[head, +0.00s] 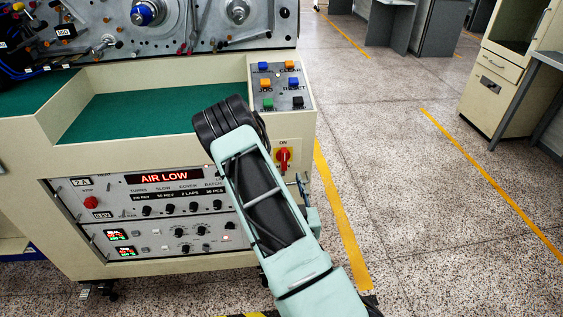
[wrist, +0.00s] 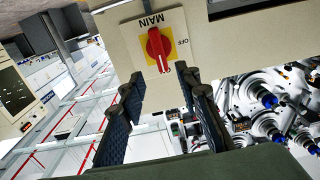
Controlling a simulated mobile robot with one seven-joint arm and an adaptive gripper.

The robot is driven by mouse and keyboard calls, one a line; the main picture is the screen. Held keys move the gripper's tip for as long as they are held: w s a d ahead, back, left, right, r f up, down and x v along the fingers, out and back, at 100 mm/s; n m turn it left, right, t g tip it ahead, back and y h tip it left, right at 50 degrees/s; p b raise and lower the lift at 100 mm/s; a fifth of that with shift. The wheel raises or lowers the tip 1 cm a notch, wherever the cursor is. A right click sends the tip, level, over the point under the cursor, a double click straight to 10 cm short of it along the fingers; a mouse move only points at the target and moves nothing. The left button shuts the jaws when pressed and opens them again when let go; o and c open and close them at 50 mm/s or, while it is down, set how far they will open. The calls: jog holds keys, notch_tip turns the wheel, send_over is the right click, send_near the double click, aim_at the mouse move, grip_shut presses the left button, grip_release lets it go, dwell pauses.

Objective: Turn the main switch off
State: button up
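The main switch (head: 283,155) is a red rotary handle on a yellow plate at the right end of the cream machine front, with ON printed above it. In the wrist view the red handle (wrist: 158,46) appears upside down, with MAIN and OFF lettered around it. Its white mark points away from MAIN, toward the ON side in the head view. My gripper (wrist: 160,80) is open, its two dark fingers apart with nothing between them. The handle lies just beyond the fingertips, roughly between them, with no visible contact. In the head view my arm hides most of the gripper.
Above the switch is a panel of coloured push buttons (head: 280,86). Left of my arm is a control panel (head: 140,210) with a red AIR LOW display (head: 164,176). A green tray surface (head: 150,112) lies above. Open speckled floor (head: 420,200) extends to the right.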

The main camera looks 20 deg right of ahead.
aim_at(285, 159)
jog(key=x, duration=1)
jog(key=shift+p, duration=0.4)
grip_shut()
